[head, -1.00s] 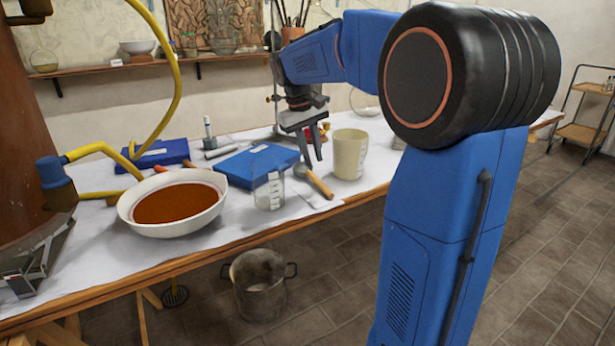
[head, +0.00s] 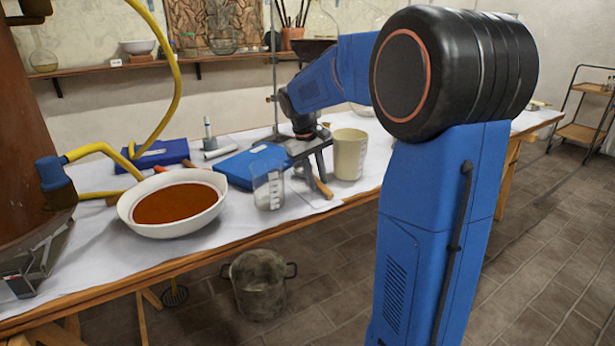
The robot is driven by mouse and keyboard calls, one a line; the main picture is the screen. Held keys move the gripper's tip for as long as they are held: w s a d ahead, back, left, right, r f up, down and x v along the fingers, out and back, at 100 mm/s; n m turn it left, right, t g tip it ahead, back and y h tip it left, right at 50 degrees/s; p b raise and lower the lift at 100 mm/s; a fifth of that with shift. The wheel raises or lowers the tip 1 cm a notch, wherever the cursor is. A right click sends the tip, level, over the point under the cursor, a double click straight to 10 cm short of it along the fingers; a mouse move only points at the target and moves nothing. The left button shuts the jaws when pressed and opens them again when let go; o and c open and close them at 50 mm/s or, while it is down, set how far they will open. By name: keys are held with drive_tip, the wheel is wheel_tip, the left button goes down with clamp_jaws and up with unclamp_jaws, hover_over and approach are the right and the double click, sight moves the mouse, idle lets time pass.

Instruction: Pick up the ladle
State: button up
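The ladle (head: 324,189) lies on the cloth-covered table, its wooden handle end pointing toward the table's front edge. Its metal bowl end is mostly hidden behind my gripper and the glass beaker. My gripper (head: 315,176) points down at the ladle, low over the table. Its two fingers appear apart, one on either side of the handle; whether they touch it I cannot tell.
A glass beaker (head: 268,190) stands just left of my gripper, and a cream mug (head: 349,155) just right. A blue book (head: 240,168) lies behind the beaker. A white bowl of reddish-brown contents (head: 138,226) stands at left. A metal pot (head: 260,286) is on the floor.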

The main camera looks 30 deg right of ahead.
drive_tip(key=shift+c, duration=0.4)
clamp_jaws()
drive_tip(key=shift+r, duration=0.15)
